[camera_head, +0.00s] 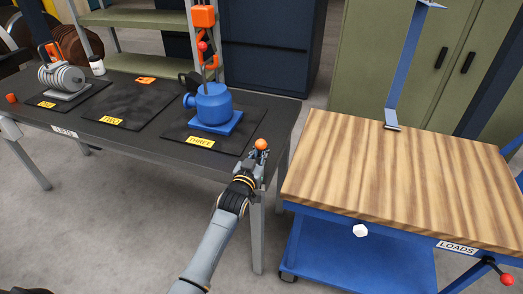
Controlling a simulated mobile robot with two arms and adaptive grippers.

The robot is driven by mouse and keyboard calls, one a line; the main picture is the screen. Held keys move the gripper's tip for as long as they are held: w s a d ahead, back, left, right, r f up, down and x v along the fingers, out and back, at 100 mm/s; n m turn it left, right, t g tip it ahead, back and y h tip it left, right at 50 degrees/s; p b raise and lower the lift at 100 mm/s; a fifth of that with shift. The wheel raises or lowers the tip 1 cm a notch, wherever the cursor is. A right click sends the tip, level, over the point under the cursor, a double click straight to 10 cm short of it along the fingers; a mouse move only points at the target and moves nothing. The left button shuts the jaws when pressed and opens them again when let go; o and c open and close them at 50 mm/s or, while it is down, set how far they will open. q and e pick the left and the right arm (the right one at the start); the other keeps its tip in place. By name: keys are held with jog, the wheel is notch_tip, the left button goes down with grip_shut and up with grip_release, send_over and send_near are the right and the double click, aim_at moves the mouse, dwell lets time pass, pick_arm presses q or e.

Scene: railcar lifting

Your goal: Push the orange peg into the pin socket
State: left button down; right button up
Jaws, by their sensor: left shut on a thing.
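My left gripper (257,158) is shut on the orange peg (261,144), whose round orange head stands out above the fingers. The gripper is in front of the dark table's right corner, in the gap between that table and the wood-topped cart. The peg's shaft is hidden by the fingers. I cannot make out the pin socket for certain. My right gripper is not in view.
The dark table (75,122) bears a grey machine (62,78), a blue pump (213,105) on the mat marked THREE, and a small orange knob (11,98). An orange hoist (203,17) hangs above the pump.

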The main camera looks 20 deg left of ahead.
pick_arm(q)
jog(key=shift+f, duration=0.2)
jog(key=c, duration=1.3)
grip_release()
jog(key=shift+d, duration=0.1)
jog(key=shift+f, duration=0.1)
jog(key=shift+s+f, duration=0.15)
jog(key=shift+s, duration=0.25)
jog(key=s, duration=1.1)
jog(key=shift+s+r, duration=0.15)
jog(key=shift+r, duration=0.25)
